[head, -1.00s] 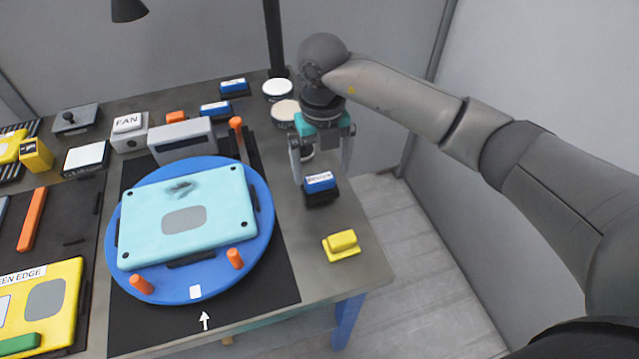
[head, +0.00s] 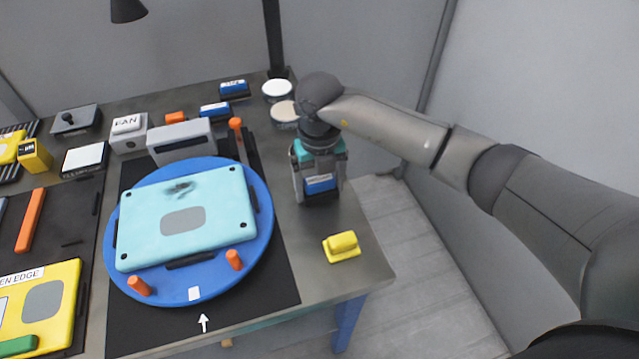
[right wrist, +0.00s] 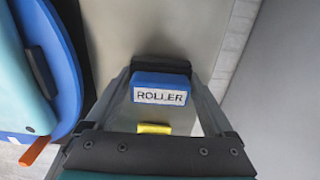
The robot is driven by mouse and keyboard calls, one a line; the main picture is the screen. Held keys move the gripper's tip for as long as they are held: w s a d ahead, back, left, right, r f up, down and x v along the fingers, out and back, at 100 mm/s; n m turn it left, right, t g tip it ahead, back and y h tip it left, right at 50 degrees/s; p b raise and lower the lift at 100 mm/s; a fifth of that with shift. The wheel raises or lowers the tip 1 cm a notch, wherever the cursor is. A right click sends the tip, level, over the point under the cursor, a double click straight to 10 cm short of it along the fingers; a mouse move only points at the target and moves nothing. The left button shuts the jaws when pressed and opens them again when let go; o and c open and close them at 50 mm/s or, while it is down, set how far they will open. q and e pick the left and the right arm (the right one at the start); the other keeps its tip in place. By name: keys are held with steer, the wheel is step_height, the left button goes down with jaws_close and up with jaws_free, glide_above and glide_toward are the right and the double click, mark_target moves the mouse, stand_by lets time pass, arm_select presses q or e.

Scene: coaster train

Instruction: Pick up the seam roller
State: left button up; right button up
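The seam roller (head: 320,184) is a blue block with a black part and a white label; the label reads ROLLER in the right wrist view (right wrist: 160,91). It stands on the right part of the grey table. My right gripper (head: 320,190) is lowered over it, with one finger on each side. In the right wrist view my right gripper (right wrist: 160,75) looks open, with narrow gaps beside the blue block; contact at the fingertips is hard to make out. My left gripper is not in view.
A yellow block (head: 341,247) sits nearer the table's right edge. A blue turntable (head: 262,215) carrying a light-blue panel (head: 140,228) is to the left. Round tins (head: 277,90) and other blue labelled blocks (head: 215,109) stand behind.

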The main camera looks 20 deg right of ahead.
mark_target(320, 178)
steer(key=c, duration=1)
steer(key=shift+c, duration=0.2)
steer(key=shift+r, duration=0.1)
step_height(320, 178, up, 20)
steer(key=p, duration=0.2)
